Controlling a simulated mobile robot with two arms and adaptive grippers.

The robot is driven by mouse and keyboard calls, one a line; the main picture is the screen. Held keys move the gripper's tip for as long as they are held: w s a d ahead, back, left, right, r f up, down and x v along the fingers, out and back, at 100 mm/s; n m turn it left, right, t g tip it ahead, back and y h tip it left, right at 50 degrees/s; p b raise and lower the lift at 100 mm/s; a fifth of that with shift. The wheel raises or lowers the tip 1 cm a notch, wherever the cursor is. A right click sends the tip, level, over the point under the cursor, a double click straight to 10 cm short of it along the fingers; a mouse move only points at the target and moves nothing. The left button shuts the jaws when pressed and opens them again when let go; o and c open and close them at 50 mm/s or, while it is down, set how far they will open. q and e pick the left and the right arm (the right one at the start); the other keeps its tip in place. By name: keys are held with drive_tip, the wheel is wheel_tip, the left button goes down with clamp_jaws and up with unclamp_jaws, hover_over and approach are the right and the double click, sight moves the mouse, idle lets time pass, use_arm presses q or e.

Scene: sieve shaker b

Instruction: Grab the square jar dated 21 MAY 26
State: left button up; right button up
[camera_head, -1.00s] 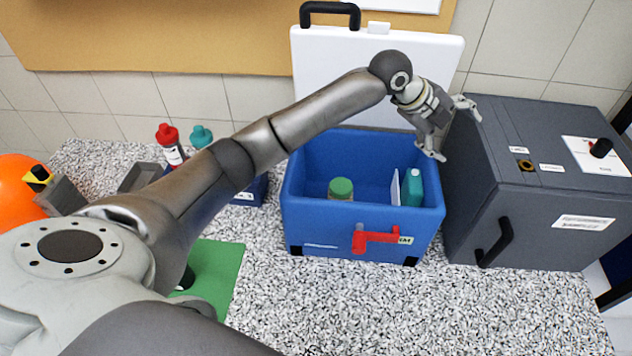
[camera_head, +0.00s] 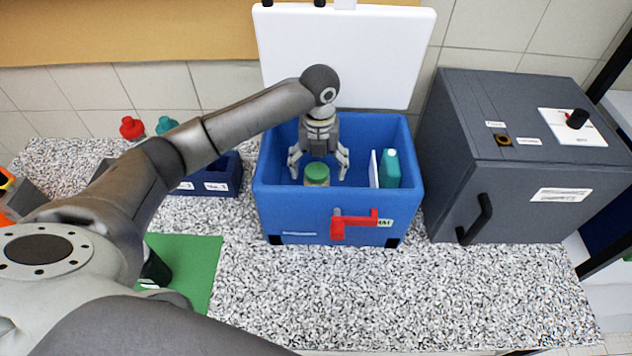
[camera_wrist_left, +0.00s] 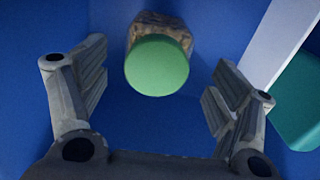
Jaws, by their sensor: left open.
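A square jar with a green lid (camera_head: 317,174) stands upright inside the blue cool box (camera_head: 290,218). Its date is not readable in these frames. In the left wrist view the jar's green lid (camera_wrist_left: 157,66) shows ahead of the fingers, near the middle, with brownish contents below the lid. My left gripper (camera_head: 319,175) points down into the box, just behind or above the jar. Its fingers (camera_wrist_left: 150,100) are open and spread to either side, with nothing between them that I can see touching. My right gripper is not in view.
A teal bottle (camera_head: 389,169) and a white panel (camera_head: 374,168) stand at the box's right side. The white lid (camera_head: 345,60) is raised behind. A grey oven-like cabinet (camera_head: 530,150) stands to the right. Speckled counter in front is clear.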

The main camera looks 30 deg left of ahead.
use_arm(q)
drive_tip(key=shift+d+f, duration=0.15)
drive_tip(key=shift+f, duration=0.1)
drive_tip(key=shift+s+f+p, duration=0.1)
drive_tip(key=shift+f+p, duration=0.1)
drive_tip(key=shift+p, duration=0.1)
drive_tip(key=f, duration=0.1)
drive_tip(key=f+p, duration=0.1)
drive_tip(key=f, duration=0.1)
drive_tip(key=f+p, duration=0.1)
drive_tip(key=shift+a+f, duration=0.2)
drive_tip(key=shift+a, duration=0.2)
drive_tip(key=shift+f, duration=0.25)
drive_tip(key=shift+r, duration=0.1)
drive_tip(key=c, duration=1.4)
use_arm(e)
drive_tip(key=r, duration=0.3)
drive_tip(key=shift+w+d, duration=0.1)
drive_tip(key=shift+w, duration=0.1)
